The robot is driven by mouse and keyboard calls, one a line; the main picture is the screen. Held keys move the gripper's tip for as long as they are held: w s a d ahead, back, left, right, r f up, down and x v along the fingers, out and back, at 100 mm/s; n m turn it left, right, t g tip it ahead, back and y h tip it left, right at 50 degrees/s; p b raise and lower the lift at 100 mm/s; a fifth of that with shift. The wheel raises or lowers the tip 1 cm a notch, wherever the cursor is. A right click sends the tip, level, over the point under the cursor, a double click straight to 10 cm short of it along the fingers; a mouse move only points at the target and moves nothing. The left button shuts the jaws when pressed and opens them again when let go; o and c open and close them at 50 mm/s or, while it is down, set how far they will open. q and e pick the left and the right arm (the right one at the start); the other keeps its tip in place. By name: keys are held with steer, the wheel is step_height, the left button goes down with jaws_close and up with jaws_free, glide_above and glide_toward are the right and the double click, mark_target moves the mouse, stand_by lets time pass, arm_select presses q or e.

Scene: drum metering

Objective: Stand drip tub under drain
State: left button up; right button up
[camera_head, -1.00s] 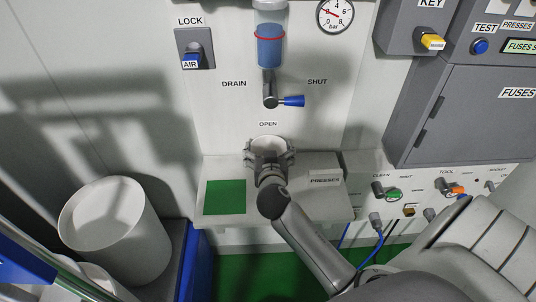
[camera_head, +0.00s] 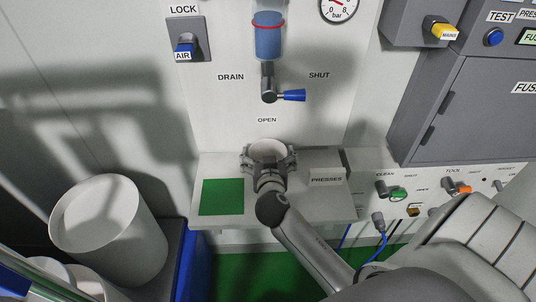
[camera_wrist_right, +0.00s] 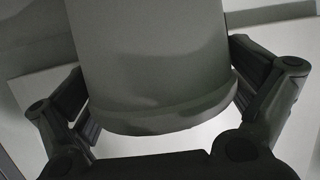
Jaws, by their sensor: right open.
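The drip tub (camera_head: 268,149) is a small pale round tub on the grey shelf (camera_head: 225,231), below the drain valve (camera_head: 268,88) with its blue handle. Its lower part is hidden behind my right gripper (camera_head: 268,160). The right wrist view shows the tub (camera_wrist_right: 150,60) between the two fingers of the right gripper (camera_wrist_right: 165,105). The fingers are open, one on each side of it, with a visible gap at the left. The tub looks upright. A clear bowl with blue liquid (camera_head: 268,38) hangs above the valve. My left gripper is not in view.
A green square (camera_head: 222,197) lies on the shelf left of the tub. A PRESSES block (camera_head: 327,177) stands at right. Large white drums (camera_head: 110,230) stand at lower left. Grey cabinets (camera_head: 465,110), a blue hose (camera_head: 378,250) and knobs (camera_head: 397,194) are at right.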

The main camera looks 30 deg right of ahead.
steer(key=shift+r, duration=0.25)
steer(key=b+v, duration=0.1)
steer(key=v, duration=1.1)
steer(key=shift+w, duration=0.1)
